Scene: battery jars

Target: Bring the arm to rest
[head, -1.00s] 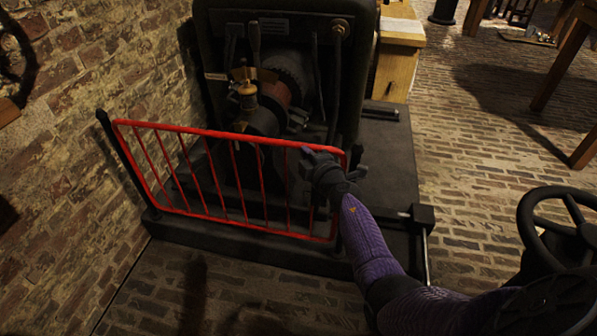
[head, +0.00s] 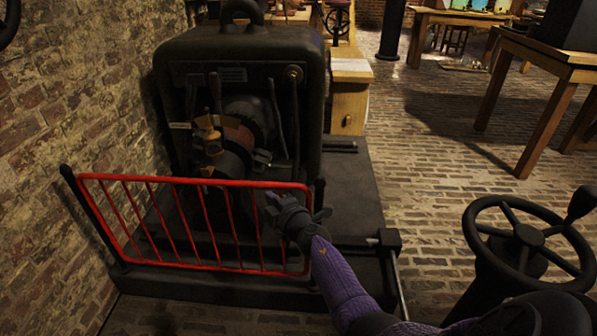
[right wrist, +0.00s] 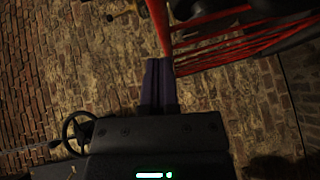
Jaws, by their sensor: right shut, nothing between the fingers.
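My right gripper (head: 272,203) is shut and empty, at the end of my purple-sleeved arm. In the head view it overlaps the right end of the red gate (head: 203,182), in front of the dark machine (head: 240,50). In the right wrist view the shut fingers (right wrist: 158,62) point at the foot of a red bar (right wrist: 157,20). The fingertips look very close to the bar; I cannot tell whether they touch. My left gripper is not in view.
A black handwheel (head: 470,235) stands at the right, near my arm. A brick wall (head: 60,130) rises on the left. Wooden tables (head: 545,90) stand at the back right. The brick floor (head: 430,185) between the machine and the tables is clear.

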